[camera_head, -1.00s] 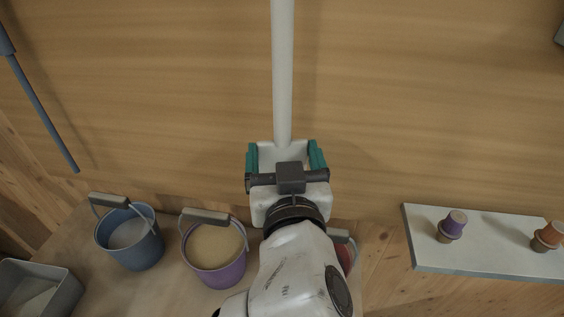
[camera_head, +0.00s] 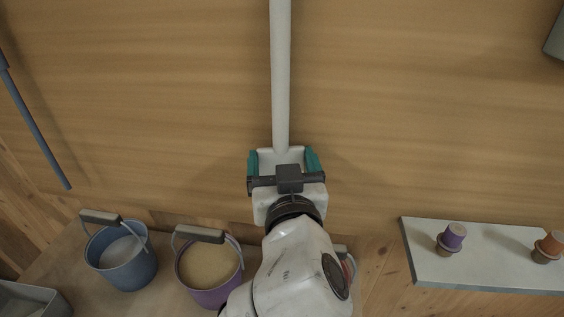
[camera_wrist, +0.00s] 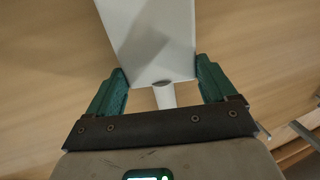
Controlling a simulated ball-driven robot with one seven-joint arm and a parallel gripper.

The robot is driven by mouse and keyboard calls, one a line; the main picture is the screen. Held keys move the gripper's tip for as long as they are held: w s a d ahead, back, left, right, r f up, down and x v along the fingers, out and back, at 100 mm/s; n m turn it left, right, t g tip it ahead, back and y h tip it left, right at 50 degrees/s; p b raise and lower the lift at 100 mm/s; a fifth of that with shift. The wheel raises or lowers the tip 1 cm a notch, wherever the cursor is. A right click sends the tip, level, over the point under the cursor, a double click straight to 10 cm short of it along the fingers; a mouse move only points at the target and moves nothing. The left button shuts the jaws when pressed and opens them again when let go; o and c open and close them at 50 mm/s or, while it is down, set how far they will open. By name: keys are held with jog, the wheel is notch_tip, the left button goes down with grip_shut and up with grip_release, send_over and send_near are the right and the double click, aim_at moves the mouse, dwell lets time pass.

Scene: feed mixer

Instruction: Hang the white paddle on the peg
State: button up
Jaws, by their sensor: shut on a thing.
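The white paddle (camera_head: 280,80) stands roughly upright in the head view, its long shaft running from my gripper (camera_head: 286,162) out past the top edge. My gripper's green fingers are shut on its white lower end. In the wrist view, the paddle's broad flat white part (camera_wrist: 155,40) fills the space between the fingers of my gripper (camera_wrist: 160,82), with a short round white part just below it. The paddle's upper end is out of view. I cannot make out the peg in either view.
A blue-grey rod (camera_head: 35,125) is at the left. A blue bucket (camera_head: 122,258), a purple bucket (camera_head: 208,270) and a grey bin (camera_head: 30,300) stand below. A white shelf (camera_head: 485,258) with small purple and orange items is at right. The wooden wall between is clear.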

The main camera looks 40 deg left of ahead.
dwell(0.4)
jog(key=o, duration=1)
jog(key=shift+c, duration=0.2)
jog(key=b+v, duration=0.2)
jog(key=v, duration=0.8)
jog(key=shift+s+d, duration=0.25)
jog(key=shift+d, duration=0.05)
